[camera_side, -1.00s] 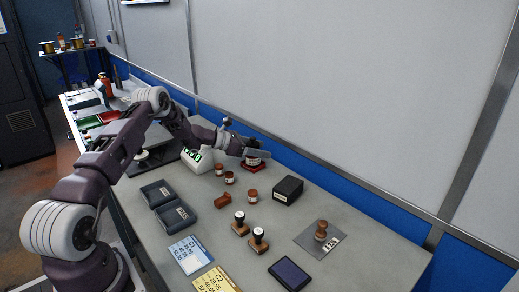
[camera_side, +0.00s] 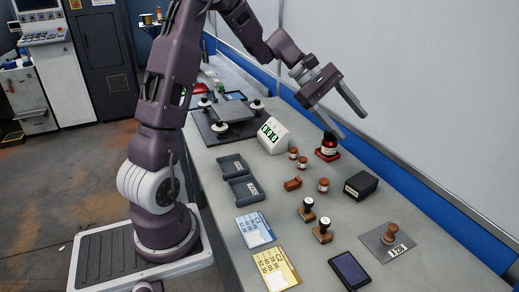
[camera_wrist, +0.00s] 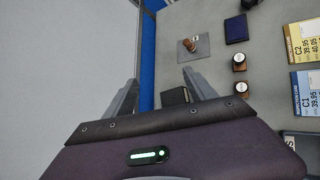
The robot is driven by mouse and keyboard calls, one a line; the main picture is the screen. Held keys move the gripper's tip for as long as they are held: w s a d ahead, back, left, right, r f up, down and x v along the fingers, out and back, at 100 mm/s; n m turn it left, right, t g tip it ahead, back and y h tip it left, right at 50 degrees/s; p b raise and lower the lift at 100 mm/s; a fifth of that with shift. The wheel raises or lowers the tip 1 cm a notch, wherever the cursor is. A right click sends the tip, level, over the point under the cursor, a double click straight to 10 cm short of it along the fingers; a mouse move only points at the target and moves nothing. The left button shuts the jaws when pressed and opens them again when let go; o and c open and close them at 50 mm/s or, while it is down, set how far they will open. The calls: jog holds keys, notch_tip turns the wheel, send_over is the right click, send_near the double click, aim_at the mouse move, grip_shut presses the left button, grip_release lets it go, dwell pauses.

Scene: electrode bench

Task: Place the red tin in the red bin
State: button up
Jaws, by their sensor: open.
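A dark round tin with a red band (camera_side: 328,142) stands upright on a red base (camera_side: 327,155) near the blue wall strip in the side view; it looks like the red tin. My gripper (camera_side: 353,124) is open and empty, tilted downward above and to the right of it, apart from it. In the wrist view my gripper's two fingers (camera_wrist: 160,92) are spread, and the tin is not visible there. A small red shape (camera_side: 200,88), possibly the red bin, shows at the far end of the bench, partly hidden by my arm.
Several small brown containers (camera_side: 323,185), a black box (camera_side: 361,186), two stamps (camera_side: 322,230) and a stamp on a grey plate (camera_side: 389,235) crowd the bench. Two dark trays (camera_side: 243,188), a white display (camera_side: 273,135) and a platform (camera_side: 232,113) stand left of the tin.

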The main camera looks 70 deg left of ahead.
jog(key=s+d+r+m+g+y, duration=0.1)
jog(key=s+d+r+m, duration=0.1)
jog(key=s+d+m, duration=0.15)
jog(key=s+d+r+m+g, duration=0.1)
jog(key=s+d+r+m, duration=0.1)
jog(key=s+d, duration=0.2)
jog(key=s+d+f+m+t+y, duration=0.1)
jog(key=s+m+y, duration=0.5)
jog(key=s+m, duration=0.7)
jog(key=s+d, duration=0.1)
jog(key=s, duration=0.8)
jog(key=shift+y, duration=0.3)
